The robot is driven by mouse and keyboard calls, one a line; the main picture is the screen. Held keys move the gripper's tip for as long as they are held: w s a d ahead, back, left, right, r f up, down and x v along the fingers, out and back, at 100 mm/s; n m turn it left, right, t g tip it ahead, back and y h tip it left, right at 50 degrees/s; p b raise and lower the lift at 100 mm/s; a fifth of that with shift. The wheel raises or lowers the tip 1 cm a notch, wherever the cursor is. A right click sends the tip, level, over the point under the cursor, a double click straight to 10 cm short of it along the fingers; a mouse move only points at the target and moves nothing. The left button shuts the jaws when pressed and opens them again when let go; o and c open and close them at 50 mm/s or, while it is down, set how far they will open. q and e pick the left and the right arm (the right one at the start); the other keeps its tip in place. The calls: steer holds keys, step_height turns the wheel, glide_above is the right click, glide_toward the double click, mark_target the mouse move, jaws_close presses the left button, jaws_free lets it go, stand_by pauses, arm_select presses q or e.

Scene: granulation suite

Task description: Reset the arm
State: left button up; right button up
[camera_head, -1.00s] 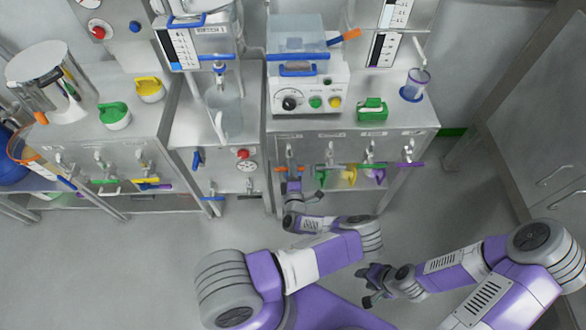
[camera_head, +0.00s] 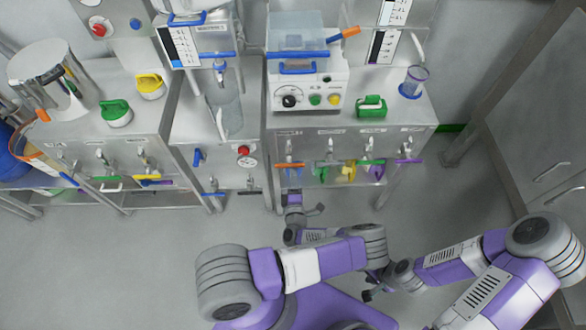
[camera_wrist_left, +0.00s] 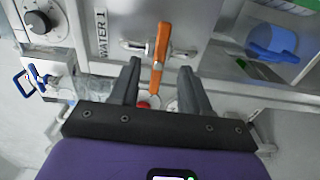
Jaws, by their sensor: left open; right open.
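My left gripper (camera_head: 294,198) is open and empty, in front of and below the middle cabinet's front. In the left wrist view its two dark fingers (camera_wrist_left: 160,68) are apart, with an orange valve handle (camera_wrist_left: 161,50) showing between and beyond them; contact cannot be seen. The handle sits beside the label WATER 1. In the head view the orange handle (camera_head: 289,165) lies just above the left gripper. My right gripper (camera_head: 372,288) is over the floor at the lower middle, partly hidden by my left arm, and open.
The middle cabinet (camera_head: 345,122) bears a control box (camera_head: 308,88), a green-handled item (camera_head: 371,107) and a clear cup (camera_head: 414,80). Green (camera_head: 372,162) and purple (camera_head: 408,161) handles stick out from its front. The floor (camera_head: 120,270) at left is clear.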

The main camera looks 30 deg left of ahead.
arm_select(q)
steer(key=shift+v, duration=0.8)
steer(key=shift+a, duration=0.1)
